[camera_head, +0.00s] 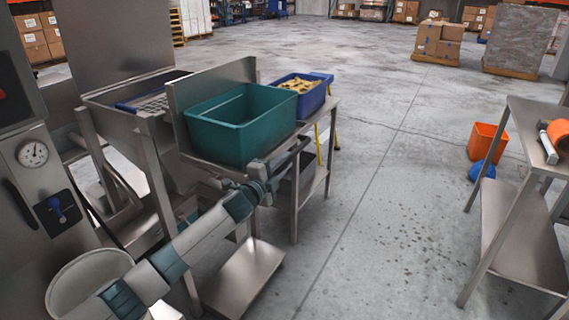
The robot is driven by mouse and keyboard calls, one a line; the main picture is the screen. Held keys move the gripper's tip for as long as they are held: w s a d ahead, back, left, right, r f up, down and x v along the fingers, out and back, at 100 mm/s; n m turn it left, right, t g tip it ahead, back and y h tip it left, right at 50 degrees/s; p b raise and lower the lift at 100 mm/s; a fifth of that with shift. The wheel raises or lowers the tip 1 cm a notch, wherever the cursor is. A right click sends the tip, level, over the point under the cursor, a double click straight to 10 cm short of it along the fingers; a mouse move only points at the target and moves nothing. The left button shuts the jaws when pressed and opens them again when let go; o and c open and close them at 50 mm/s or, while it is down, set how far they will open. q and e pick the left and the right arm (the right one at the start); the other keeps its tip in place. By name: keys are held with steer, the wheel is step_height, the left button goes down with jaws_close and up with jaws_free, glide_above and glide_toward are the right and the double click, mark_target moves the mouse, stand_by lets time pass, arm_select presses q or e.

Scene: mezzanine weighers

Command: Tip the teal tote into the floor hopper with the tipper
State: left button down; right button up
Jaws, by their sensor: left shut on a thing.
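The teal tote (228,142) stands upright on a steel stand, against the upright steel plate (213,84) of the tipper. No contents show in the part of its inside that I see. Left of the plate is a steel hopper (123,95) with a grate in its mouth and a tall back panel. My left arm reaches up from the bottom left. My left gripper (290,153) is at the tote's lower right, shut on what looks like the tipper's dark handle bar; its fingers mostly hide the grip. My right gripper is out of view.
A blue tote (304,92) with yellowish pieces stands behind the teal one. A steel cabinet with a dial (33,154) is at left, a white bucket (90,281) below. At right are a steel table (537,116) and an orange bin (487,142).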

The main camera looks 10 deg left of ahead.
arm_select(q)
steer(key=shift+f, duration=0.45)
steer(key=c, duration=1.8)
jaws_free()
steer(key=shift+a, duration=0.1)
steer(key=shift+o, duration=0.6)
steer(key=shift+r, duration=0.1)
steer(key=shift+s+a, duration=0.1)
